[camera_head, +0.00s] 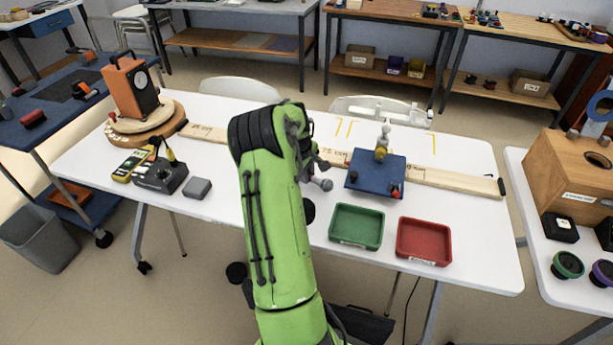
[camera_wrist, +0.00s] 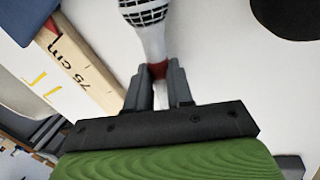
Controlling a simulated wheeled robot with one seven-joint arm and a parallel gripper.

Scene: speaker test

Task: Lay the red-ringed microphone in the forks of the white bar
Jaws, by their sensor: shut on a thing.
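The microphone (camera_wrist: 150,40) has a white body, a dark mesh head and a red ring. In the wrist view my gripper (camera_wrist: 158,84) is shut on it at the red ring, with the head pointing away from the palm. In the head view my green arm hides most of the gripper; a small grey round end (camera_head: 326,185), perhaps the microphone's head, shows right of the arm. A white bar (camera_head: 400,114) appears at the table's far edge, behind the blue block; its forks are too small to make out. The gripper is left of and nearer than the bar.
A blue block (camera_head: 368,182) with an upright grey and yellow piece stands by the long wooden rule (camera_head: 455,181). A green tray (camera_head: 345,240) and a red tray (camera_head: 402,255) lie in front. An orange box (camera_head: 122,90) stands left. The table's right front is clear.

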